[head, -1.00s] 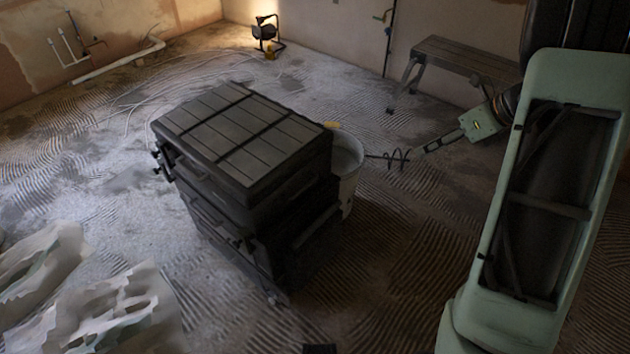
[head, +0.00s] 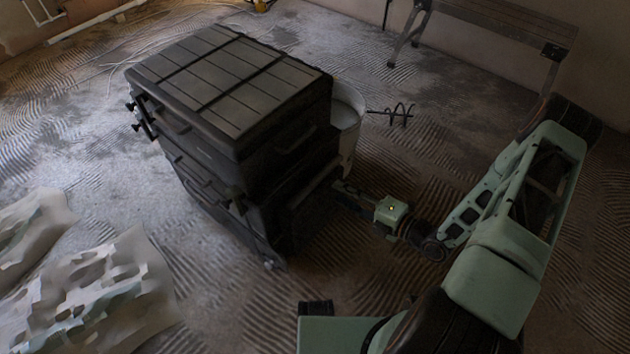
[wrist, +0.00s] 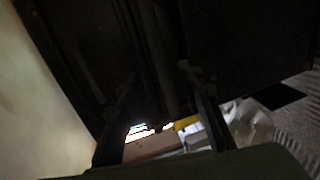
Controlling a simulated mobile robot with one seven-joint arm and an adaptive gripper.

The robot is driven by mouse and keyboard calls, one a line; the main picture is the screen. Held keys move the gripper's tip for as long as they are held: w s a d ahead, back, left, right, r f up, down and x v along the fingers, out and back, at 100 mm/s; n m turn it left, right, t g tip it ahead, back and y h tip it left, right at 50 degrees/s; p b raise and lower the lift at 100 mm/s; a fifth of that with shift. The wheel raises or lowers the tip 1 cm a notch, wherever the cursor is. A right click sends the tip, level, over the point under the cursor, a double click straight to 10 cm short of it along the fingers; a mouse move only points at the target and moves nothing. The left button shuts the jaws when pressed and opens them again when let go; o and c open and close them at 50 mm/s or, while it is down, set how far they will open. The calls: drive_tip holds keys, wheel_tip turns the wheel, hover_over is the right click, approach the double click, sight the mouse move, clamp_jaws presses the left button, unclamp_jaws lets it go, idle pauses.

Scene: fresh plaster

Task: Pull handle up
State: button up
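The black stacked tool chest (head: 225,85) stands on wheels in the middle of the head view, with a slatted lid. A dark bar that looks like a handle (head: 312,187) runs along its right side, low down; which bar is the task's handle I cannot say for sure. My gripper (head: 340,188) is at this right side, close to the bar; contact cannot be made out. In the wrist view my gripper (wrist: 158,88) has its two dark fingers apart, with the chest's dark side (wrist: 235,40) in front. Darkness hides what lies between the fingertips.
A pale bucket (head: 348,115) stands right behind the chest, with a dark spiral mixer (head: 398,112) beside it. A bench (head: 500,25) is at the back right. Crumpled pale sheets (head: 95,290) lie front left. Ridged floor right of the bench-side chest is mostly clear.

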sight(319, 183)
drive_tip(key=b+x, duration=0.2)
drive_tip(key=x, duration=0.8)
clamp_jaws()
drive_tip(key=shift+s, duration=0.1)
